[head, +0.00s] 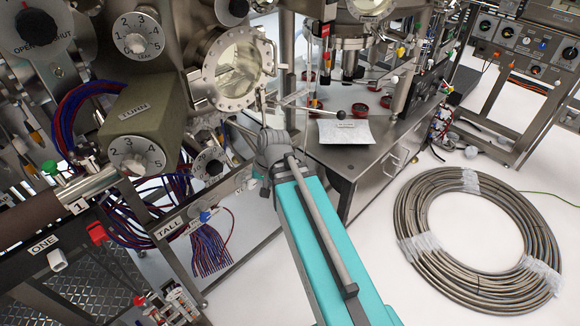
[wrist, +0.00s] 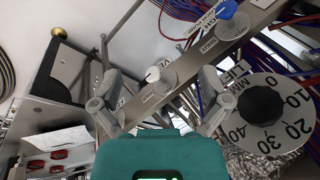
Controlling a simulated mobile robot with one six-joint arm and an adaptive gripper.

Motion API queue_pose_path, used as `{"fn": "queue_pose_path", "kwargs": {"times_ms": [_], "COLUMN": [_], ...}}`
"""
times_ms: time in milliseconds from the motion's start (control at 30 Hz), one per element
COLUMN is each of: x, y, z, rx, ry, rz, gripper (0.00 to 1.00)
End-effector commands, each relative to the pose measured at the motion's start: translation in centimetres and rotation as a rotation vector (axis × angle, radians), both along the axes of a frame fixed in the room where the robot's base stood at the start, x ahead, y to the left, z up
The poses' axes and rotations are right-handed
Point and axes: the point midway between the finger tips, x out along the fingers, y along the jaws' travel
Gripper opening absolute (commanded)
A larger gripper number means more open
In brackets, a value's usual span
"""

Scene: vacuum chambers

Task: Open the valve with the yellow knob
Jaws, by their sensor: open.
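My gripper (wrist: 157,92) is open in the wrist view, with its two grey fingers spread apart and nothing between them. A pale round knob (wrist: 153,75) on a metal bar shows in the gap, beyond the fingers; I cannot tell its distance. A blue knob (wrist: 228,9) sits farther up the same bar. In the head view my arm hides most of the gripper. Small yellow parts (head: 400,51) show at the top right of centre, but I cannot make out which is the valve's yellow knob.
A steel cabinet (head: 372,184) stands right of my arm. Bundled cables (head: 208,248) hang at the left. A large hose coil (head: 412,218) lies on the white floor at the right.

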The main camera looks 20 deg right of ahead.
Motion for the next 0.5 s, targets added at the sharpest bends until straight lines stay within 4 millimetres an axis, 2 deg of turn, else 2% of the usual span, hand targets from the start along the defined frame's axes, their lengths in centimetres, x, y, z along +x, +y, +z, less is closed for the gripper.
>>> {"fn": "queue_pose_path", "kwargs": {"times_ms": [33, 267, 500], "x": [0.5, 2.7, 4.9], "y": [-0.4, -1.7, -3.9], "z": [-1.9, -4.9, -7.6], "rx": [0.035, 0.212, 0.402], "ry": [-0.011, -0.061, -0.107], "rz": [-0.039, -0.220, -0.411], "gripper": [0.96, 0.96, 0.96]}}
